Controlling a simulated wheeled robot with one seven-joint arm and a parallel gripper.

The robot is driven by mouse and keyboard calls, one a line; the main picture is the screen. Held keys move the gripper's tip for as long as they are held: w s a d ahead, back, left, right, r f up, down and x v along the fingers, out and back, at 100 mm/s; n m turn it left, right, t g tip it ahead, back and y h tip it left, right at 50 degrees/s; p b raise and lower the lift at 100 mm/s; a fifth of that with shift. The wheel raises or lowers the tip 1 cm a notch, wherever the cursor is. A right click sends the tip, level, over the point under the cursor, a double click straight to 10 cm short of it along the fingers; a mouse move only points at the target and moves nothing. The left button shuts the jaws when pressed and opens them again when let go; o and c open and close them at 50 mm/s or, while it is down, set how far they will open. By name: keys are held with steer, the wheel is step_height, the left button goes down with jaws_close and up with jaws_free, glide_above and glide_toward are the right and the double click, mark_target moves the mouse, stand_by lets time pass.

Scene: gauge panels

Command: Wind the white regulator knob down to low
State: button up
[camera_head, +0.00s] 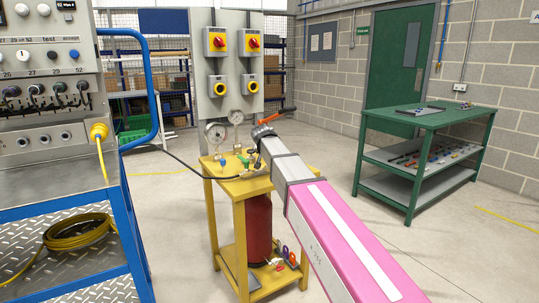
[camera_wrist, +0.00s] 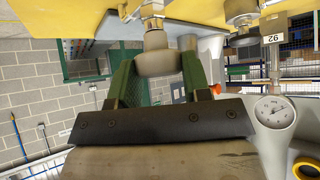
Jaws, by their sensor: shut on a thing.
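The white regulator knob (camera_wrist: 157,63) shows in the wrist view as a pale round knob on a metal fitting under a yellow surface. My gripper (camera_wrist: 158,70) is shut on it, with one dark green finger on each side. In the head view, my pink and grey arm reaches over the yellow stand (camera_head: 228,188) and hides the knob. A round white gauge (camera_wrist: 274,111) hangs from a fitting right of the knob in the wrist view. Its needle is too small to read surely. The knob's low mark is not visible.
Two gauges (camera_head: 216,132) (camera_head: 235,117) stand at the back of the yellow stand, with small coloured valve handles in front. A red cylinder (camera_head: 258,229) sits below. A blue-framed trolley (camera_head: 135,210) is at the left, a green bench (camera_head: 430,128) at the right. Floor is clear between stand and bench.

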steer(key=o, duration=0.9)
steer(key=v, duration=1)
steer(key=shift+s+r, duration=0.25)
steer(key=shift+s, duration=0.05)
